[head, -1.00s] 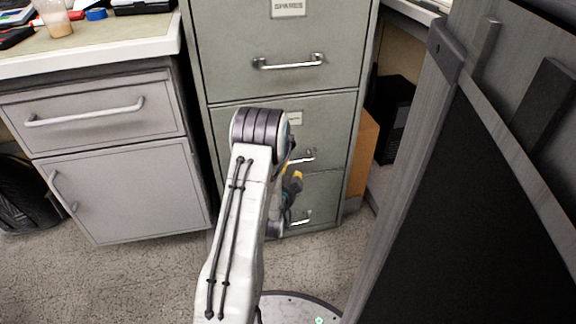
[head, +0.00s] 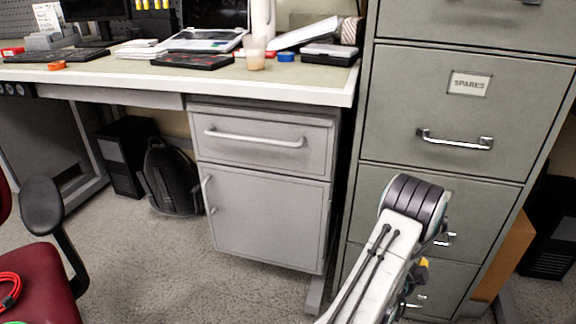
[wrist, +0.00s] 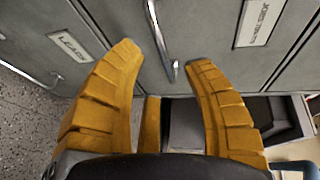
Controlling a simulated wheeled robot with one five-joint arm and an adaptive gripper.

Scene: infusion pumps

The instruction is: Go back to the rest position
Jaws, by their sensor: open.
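My gripper shows in the wrist view (wrist: 163,60) with its two yellow ribbed fingers spread apart. Nothing is held between them. A cabinet drawer handle (wrist: 158,35) appears in the gap between the fingertips, and I cannot tell how far off it is. In the head view my arm is folded at the lower right, in front of the grey filing cabinet (head: 440,110). Only a small yellow part of my gripper (head: 424,263) shows there, mostly hidden behind my arm.
A desk (head: 130,78) with a laptop, cup and trays stands left of the cabinet, over a grey drawer unit (head: 262,210). A black backpack (head: 170,180) and a red chair (head: 35,270) are farther left. Carpet (head: 150,255) between chair and drawer unit is clear.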

